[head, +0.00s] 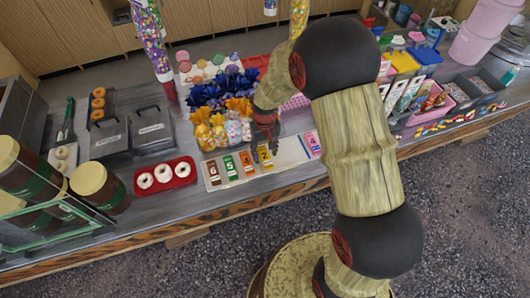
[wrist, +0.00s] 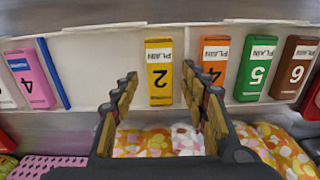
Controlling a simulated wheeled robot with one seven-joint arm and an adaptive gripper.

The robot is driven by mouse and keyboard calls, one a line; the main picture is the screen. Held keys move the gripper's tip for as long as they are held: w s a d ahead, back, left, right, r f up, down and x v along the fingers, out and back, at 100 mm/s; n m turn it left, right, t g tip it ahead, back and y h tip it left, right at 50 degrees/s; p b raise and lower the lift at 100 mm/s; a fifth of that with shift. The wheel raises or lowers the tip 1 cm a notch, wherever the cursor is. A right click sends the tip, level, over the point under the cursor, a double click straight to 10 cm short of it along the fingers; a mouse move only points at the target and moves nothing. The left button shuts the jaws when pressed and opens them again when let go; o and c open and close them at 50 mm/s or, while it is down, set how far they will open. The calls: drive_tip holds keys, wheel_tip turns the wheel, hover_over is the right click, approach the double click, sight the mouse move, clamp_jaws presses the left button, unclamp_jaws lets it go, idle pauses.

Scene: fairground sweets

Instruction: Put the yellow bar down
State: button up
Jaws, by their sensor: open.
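The yellow bar (wrist: 158,72), marked "2 PLAIN", lies on a pale rack (wrist: 100,58) in the wrist view. It also shows in the head view (head: 265,156), in the row between the orange bar (head: 247,164) and the pink bar (head: 312,142). My gripper (wrist: 160,78) is open, and its fingertips show on either side of the yellow bar's lower end in the wrist view. I see no contact between fingers and bar. In the head view my gripper (head: 265,137) is just behind the bar, above the rack's back edge.
The green bar (wrist: 255,68) and brown bar (wrist: 296,68) lie beyond the orange one. A thin blue strip (wrist: 54,74) is beside the pink bar. Patterned bags (head: 217,132) stand close behind the rack. A red tray of doughnuts (head: 165,175) is to the left.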

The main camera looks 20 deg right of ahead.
wheel_tip(320, 180, up, 13)
drive_tip(key=p, duration=0.2)
wheel_tip(320, 180, up, 10)
drive_tip(key=t, duration=0.2)
hover_over(265, 156)
drive_tip(key=s, duration=0.4)
drive_tip(key=s+r+t, duration=0.1)
drive_tip(key=s+r, duration=0.5)
drive_tip(key=s, duration=0.3)
drive_tip(key=s+r+t, duration=0.2)
drive_tip(key=s+r, duration=0.4)
drive_tip(key=s, duration=0.3)
drive_tip(key=shift+t, duration=0.3)
